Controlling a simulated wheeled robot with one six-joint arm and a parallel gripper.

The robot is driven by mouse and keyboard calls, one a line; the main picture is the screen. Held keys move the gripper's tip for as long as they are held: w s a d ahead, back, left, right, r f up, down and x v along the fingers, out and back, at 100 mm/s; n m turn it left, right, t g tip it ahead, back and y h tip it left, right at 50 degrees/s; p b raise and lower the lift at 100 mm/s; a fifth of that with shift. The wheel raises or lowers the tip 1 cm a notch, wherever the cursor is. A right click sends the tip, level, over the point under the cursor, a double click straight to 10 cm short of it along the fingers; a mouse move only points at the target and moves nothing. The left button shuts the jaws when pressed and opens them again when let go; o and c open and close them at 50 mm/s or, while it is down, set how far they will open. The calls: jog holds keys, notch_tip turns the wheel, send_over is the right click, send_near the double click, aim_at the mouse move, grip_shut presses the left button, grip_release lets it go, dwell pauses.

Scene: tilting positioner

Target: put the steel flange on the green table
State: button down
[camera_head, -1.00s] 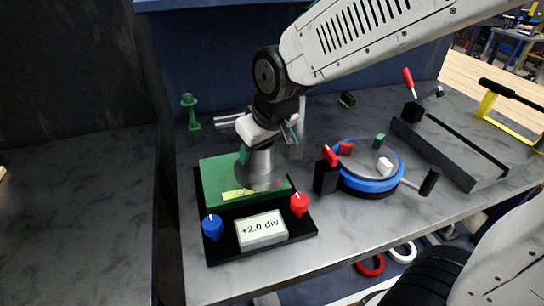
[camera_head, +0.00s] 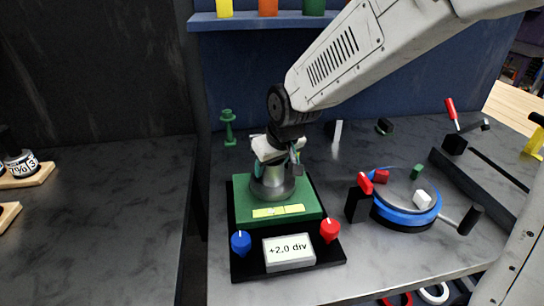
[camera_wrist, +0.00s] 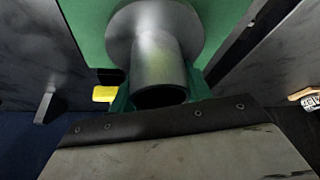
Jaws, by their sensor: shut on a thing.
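The steel flange (camera_head: 272,188) is a grey metal piece with a wide round base and a narrower neck. It is upright over the back half of the green table (camera_head: 304,203). My gripper (camera_head: 276,166) is shut on its neck from above. In the wrist view the flange (camera_wrist: 155,45) sits between the green fingers, with the green table (camera_wrist: 85,18) behind its base. I cannot tell whether the base touches the table. A yellow level vial (camera_head: 278,211) on the table's front is uncovered. The display (camera_head: 289,250) reads +2.0 div.
A blue knob (camera_head: 240,243) and a red knob (camera_head: 329,230) flank the display. A blue-rimmed round dish (camera_head: 408,205) with small blocks stands to the right, near the table. A green post (camera_head: 228,128) stands behind left. A shelf (camera_head: 245,20) runs along the back wall.

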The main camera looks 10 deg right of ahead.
dwell(0.3)
jog(key=c, duration=0.7)
grip_release()
jog(key=shift+f, duration=0.1)
jog(key=shift+o, duration=0.2)
jog(key=v, duration=1.2)
jog(key=s+d+m+g+h, duration=0.1)
jog(key=s+d+m, duration=0.1)
jog(key=s+d, duration=0.5)
jog(key=s+d+m+g, duration=0.1)
jog(key=s+d, duration=0.7)
jog(key=s, duration=0.8)
jog(key=shift+d+f+m+g+h, duration=0.25)
jog(key=shift+m+g+h, duration=0.15)
jog(key=shift+m, duration=0.4)
jog(key=shift+s, duration=0.1)
